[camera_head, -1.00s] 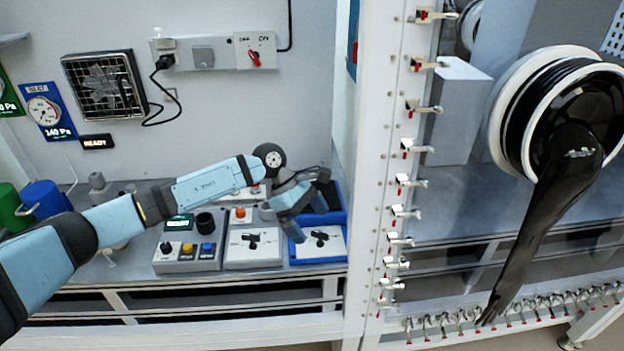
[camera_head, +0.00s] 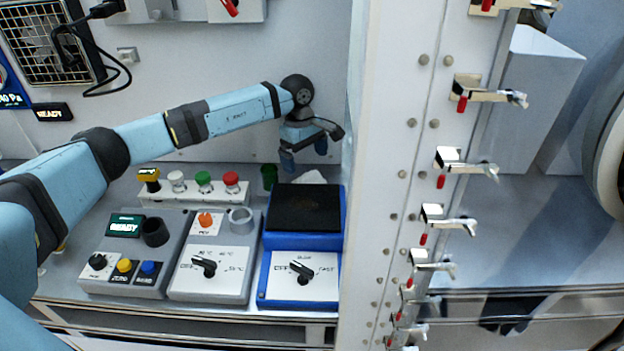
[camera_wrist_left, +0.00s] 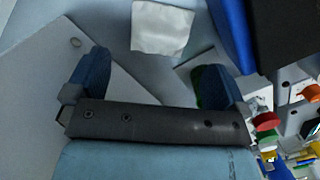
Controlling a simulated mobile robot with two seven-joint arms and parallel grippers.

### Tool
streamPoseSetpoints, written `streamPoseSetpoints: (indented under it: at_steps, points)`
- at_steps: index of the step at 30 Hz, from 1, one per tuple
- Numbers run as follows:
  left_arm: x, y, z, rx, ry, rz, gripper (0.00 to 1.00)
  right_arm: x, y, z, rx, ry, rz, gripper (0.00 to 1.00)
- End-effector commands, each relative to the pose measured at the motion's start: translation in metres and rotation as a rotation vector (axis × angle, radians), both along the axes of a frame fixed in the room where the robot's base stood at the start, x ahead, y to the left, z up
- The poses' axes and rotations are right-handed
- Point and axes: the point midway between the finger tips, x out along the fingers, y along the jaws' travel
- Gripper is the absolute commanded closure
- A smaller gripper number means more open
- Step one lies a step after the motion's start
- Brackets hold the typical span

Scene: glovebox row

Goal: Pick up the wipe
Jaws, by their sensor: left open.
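The wipe (camera_wrist_left: 162,27) is a white, slightly creased square lying flat on the grey bench top in the left wrist view, at the top middle. In the head view a small white patch of it (camera_head: 312,177) shows behind the blue-cased device, which hides the rest. My left gripper (camera_head: 304,153) is above the back of the bench, close to the wipe and apart from it. In the left wrist view its two blue fingers (camera_wrist_left: 153,70) are spread with nothing between them, and the wipe lies beyond their tips. My right gripper is in neither view.
The blue device with a black top (camera_head: 304,208) stands in front of the wipe. A dark green cylinder (camera_head: 269,176) is left of it. A rack with coloured caps (camera_head: 204,187) and control boxes (camera_head: 212,268) stand further left. A white frame post (camera_head: 390,150) bounds the right.

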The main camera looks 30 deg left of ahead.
Motion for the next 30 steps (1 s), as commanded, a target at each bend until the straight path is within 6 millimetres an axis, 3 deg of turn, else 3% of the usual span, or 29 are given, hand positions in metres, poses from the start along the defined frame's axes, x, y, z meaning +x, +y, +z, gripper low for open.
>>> streamPoseSetpoints:
  at_steps: [5, 12, 20, 26, 30]
  points:
    - [-0.002, -0.005, -0.014, -0.001, 0.000, -0.001, 0.00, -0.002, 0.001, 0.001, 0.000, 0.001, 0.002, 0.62]
    - [-0.006, -0.013, -0.048, -0.001, 0.001, 0.000, 0.00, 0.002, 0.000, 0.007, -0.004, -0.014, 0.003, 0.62]
    - [-0.006, -0.013, -0.054, -0.001, -0.002, -0.001, 0.00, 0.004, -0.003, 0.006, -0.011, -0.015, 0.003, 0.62]
    - [-0.006, -0.013, -0.054, -0.002, -0.002, 0.000, 0.44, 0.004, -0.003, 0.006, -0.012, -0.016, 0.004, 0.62]
    - [-0.006, -0.013, -0.054, -0.002, -0.002, 0.000, 0.52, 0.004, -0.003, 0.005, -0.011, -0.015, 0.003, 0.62]
